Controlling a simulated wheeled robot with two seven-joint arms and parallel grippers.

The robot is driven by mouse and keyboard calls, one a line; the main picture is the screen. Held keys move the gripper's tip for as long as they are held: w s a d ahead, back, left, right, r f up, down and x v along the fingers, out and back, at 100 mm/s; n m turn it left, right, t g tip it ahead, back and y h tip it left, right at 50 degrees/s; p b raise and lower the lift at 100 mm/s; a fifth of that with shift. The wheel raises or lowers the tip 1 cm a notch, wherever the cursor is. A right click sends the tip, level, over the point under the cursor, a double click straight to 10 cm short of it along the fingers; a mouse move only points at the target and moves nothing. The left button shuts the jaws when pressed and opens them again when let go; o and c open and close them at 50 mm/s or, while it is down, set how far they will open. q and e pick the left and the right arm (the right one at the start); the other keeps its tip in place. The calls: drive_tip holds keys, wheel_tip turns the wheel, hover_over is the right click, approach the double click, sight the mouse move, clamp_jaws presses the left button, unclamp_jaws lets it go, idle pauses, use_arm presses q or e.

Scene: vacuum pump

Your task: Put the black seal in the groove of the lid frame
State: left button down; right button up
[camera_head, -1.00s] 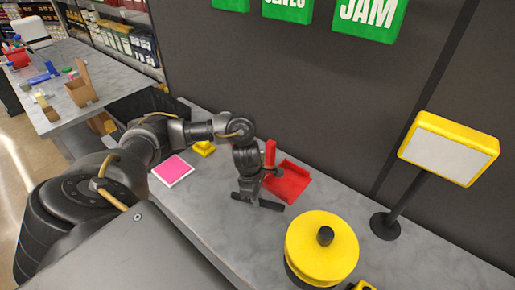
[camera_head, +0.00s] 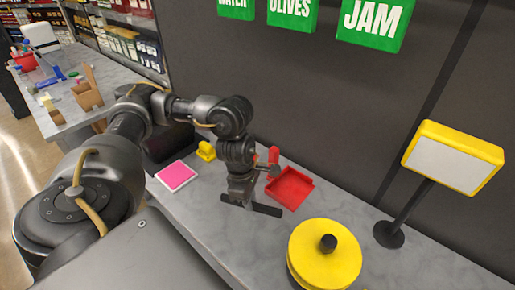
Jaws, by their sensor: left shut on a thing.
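My left gripper (camera_head: 248,204) points down over the grey table, in front of the red tray-like piece (camera_head: 295,190). It is shut on a dark, flat, bar-like thing at its tip, which looks like the black seal seen edge-on. Its outline merges with the dark gripper. The gripper hides part of the red piece's left side. I cannot tell whether the red piece is the lid frame, and no groove can be made out. My right gripper is not in view.
A round yellow piece with a black knob (camera_head: 325,262) stands at front right. A pink pad (camera_head: 176,175) and a small yellow object (camera_head: 206,150) lie left of the gripper. A yellow-framed panel (camera_head: 452,157) stands on a black base at right. A dark wall closes the back.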

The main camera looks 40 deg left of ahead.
use_arm(q)
drive_tip(key=s+d+r+p, duration=0.2)
drive_tip(key=s+r+p, duration=0.1)
drive_tip(key=s+p, duration=0.4)
drive_tip(key=shift+s, duration=0.15)
